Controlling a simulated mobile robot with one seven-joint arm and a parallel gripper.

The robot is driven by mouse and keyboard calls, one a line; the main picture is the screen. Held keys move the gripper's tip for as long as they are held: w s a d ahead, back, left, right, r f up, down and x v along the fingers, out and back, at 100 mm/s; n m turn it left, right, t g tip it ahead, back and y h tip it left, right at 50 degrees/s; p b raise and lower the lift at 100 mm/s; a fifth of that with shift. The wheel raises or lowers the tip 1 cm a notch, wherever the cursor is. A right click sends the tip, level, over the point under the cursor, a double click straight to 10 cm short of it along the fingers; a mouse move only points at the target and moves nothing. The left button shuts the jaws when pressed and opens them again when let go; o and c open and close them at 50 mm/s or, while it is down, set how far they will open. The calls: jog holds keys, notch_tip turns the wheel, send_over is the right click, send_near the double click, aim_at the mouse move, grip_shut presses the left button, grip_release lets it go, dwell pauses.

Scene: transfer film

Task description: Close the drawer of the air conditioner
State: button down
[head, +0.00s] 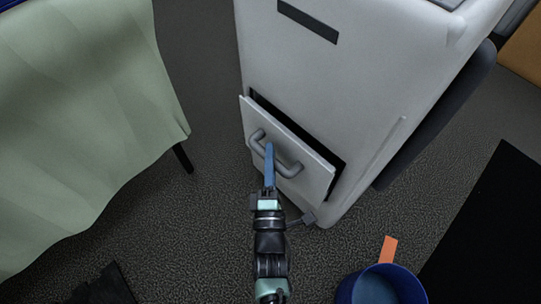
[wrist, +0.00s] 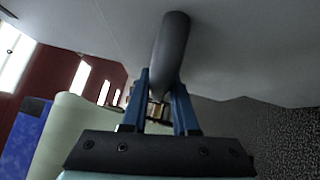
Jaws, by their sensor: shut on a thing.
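The air conditioner (head: 355,75) is a tall light grey cabinet at the upper middle of the head view. Its drawer (head: 308,175) sits low on the front and stands partly open, with a dark gap behind its top and right edges. A grey bar handle (head: 290,168) is on the drawer front, and it shows close up in the wrist view (wrist: 173,45). My gripper (head: 269,150) has blue fingers, which also show in the wrist view (wrist: 165,85). They are shut on the handle, one finger on each side of it.
A table with a pale green cloth (head: 80,120) stands to the left. A blue bin (head: 382,286) with an orange piece (head: 388,249) stands at the lower right. A black mat (head: 490,230) lies at the right. Dark carpet is clear between the table and cabinet.

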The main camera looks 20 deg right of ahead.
jog(key=shift+w+d, duration=0.3)
jog(key=shift+d, duration=0.7)
jog(key=shift+w+d, duration=0.3)
jog(key=shift+d, duration=0.65)
jog(key=c, duration=0.7)
grip_release()
jog(key=shift+s+a, duration=0.3)
jog(key=shift+s, duration=0.15)
jog(key=p, duration=0.4)
send_near(283, 148)
jog(key=v, duration=0.3)
jog(key=shift+s+r, duration=0.1)
jog(key=shift+r, duration=0.1)
